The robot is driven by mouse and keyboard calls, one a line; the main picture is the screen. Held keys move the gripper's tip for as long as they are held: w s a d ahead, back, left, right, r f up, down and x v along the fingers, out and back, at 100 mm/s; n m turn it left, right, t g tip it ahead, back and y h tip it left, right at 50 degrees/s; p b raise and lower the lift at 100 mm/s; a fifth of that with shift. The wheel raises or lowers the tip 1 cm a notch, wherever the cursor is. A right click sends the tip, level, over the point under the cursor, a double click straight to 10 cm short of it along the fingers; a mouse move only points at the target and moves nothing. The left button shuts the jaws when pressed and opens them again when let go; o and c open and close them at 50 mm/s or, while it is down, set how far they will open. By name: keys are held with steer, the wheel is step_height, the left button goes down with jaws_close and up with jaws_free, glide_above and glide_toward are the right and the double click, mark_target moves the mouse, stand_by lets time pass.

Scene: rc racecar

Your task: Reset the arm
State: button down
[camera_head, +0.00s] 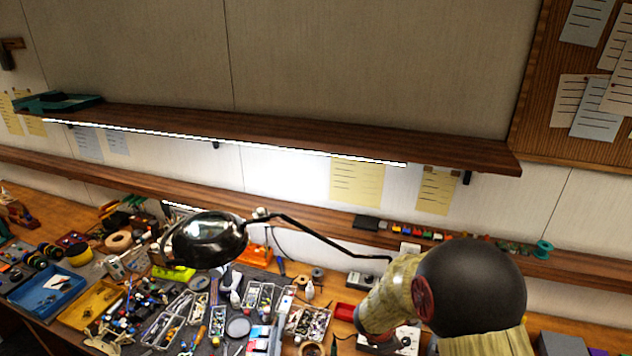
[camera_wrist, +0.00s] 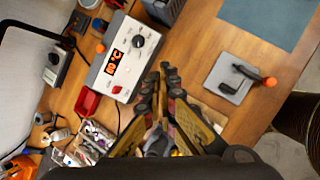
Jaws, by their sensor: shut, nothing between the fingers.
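My gripper (camera_wrist: 168,78) shows in the wrist view, with its fingers together and nothing held between them. It points over the wooden bench (camera_wrist: 190,48). In the head view my arm is at the lower right, in front of the bench, and my gripper is out of the picture there.
In the wrist view a grey station with a lit display (camera_wrist: 118,58) and a red box (camera_wrist: 87,102) lie left of the gripper. A grey plate (camera_wrist: 228,80) lies right. The head view shows a desk lamp (camera_head: 208,240), a wall shelf (camera_head: 270,130) and cluttered small parts.

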steer(key=s+d+r+m+g+b, duration=0.1)
steer(key=s+r+m+b, duration=0.25)
steer(key=s+m, duration=0.3)
steer(key=s+r+m+g+b, duration=0.1)
steer(key=s+r+m+b, duration=0.25)
steer(key=s+m, duration=0.3)
steer(key=s+a+m+t+y+b, duration=0.4)
steer(key=s+m+b, duration=0.3)
steer(key=s+b, duration=0.7)
steer(key=a+b, duration=0.1)
steer(key=b, duration=0.2)
steer(key=shift+s+r+y, duration=0.15)
steer(key=shift+r+y, duration=0.05)
steer(key=shift+y, duration=0.1)
steer(key=c, duration=2.6)
jaws_free()
